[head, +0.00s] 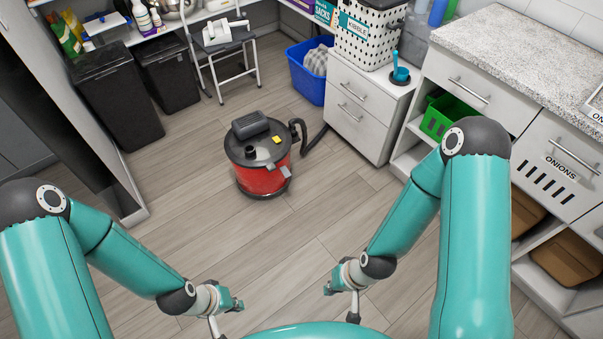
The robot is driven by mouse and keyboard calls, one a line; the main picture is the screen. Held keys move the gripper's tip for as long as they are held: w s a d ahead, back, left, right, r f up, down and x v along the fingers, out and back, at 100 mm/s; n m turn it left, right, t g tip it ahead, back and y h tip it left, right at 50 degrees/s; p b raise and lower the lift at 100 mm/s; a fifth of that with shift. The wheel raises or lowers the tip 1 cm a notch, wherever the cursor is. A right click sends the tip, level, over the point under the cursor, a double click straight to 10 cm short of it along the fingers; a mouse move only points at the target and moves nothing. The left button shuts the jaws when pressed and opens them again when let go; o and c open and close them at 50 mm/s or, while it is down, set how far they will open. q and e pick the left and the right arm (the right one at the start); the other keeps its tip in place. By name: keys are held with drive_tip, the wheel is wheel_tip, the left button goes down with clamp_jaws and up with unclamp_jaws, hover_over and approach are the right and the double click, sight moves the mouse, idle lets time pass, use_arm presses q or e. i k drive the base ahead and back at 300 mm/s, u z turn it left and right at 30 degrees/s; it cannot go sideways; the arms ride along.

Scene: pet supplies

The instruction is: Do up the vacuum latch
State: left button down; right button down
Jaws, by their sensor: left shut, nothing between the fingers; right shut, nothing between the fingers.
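A red vacuum (262,180) with a black lid stands upright on the wooden floor, in the middle of the head view. A grey latch (285,169) shows on the right front of its drum, just under the lid. It looks tilted out from the drum, but it is too small to be sure. A black hose (300,128) leaves the vacuum's right side. My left gripper (236,305) is low in front, shut and empty, well short of the vacuum. My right gripper (329,289) is also low in front, shut and empty, apart from the vacuum.
Black bins (118,95) and a step stool (222,58) stand behind to the left. A blue tub (307,72) and a white drawer unit (358,110) stand behind to the right. A counter (530,50) runs along the right. The floor between me and the vacuum is clear.

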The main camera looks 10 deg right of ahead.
sight(285, 171)
drive_tip(key=z, duration=0.1)
drive_tip(key=i, duration=1.05)
drive_tip(key=u, duration=0.25)
